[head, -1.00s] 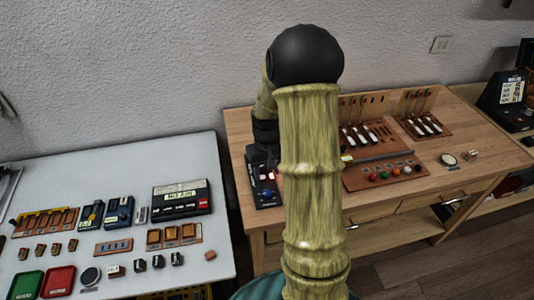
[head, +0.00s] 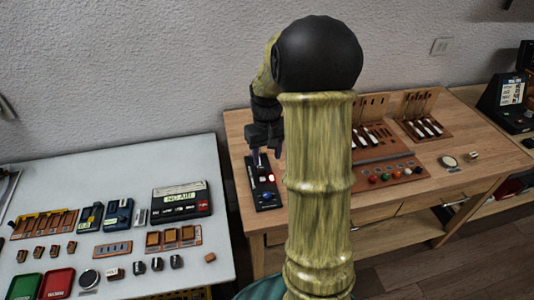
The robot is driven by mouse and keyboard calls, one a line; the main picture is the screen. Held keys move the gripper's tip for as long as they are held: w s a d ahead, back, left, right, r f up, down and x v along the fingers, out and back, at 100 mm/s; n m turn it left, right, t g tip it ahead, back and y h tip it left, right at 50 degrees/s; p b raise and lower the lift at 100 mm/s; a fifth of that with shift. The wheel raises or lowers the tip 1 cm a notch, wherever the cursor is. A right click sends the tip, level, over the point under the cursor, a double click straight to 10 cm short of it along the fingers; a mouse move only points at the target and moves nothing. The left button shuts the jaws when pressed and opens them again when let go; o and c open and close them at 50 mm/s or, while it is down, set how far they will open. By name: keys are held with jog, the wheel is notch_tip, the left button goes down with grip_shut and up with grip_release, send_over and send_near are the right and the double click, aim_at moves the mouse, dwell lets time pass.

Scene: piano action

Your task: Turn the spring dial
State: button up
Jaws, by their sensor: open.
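A narrow black panel (head: 256,187) lies at the left end of the wooden bench, with a blue knob (head: 267,196) near its front and small red and white lit spots behind it. I cannot tell for sure which part is the spring dial. My gripper (head: 267,156) points down over the rear part of this panel, its fingers apart and nothing visible between them. Whether the fingertips touch the panel is unclear. My arm hides part of the bench to the right of the panel.
The wooden bench (head: 237,122) also holds brown boards with white-tipped levers (head: 425,127), a board with coloured knobs (head: 385,176) and a round white-faced item (head: 447,161). A pale table (head: 120,158) at left carries several trays and boxes.

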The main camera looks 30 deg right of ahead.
jog(key=s+a+n+t, duration=0.1)
jog(key=s+a+t, duration=0.1)
jog(key=s+a, duration=1)
jog(key=shift+s+a+f+t, duration=0.3)
jog(key=shift+s+a, duration=0.05)
jog(key=shift+a, duration=0.7)
jog(key=shift+w, duration=0.1)
jog(key=shift+c, duration=1.1)
jog(key=shift+d, duration=0.1)
jog(key=shift+c, duration=0.3)
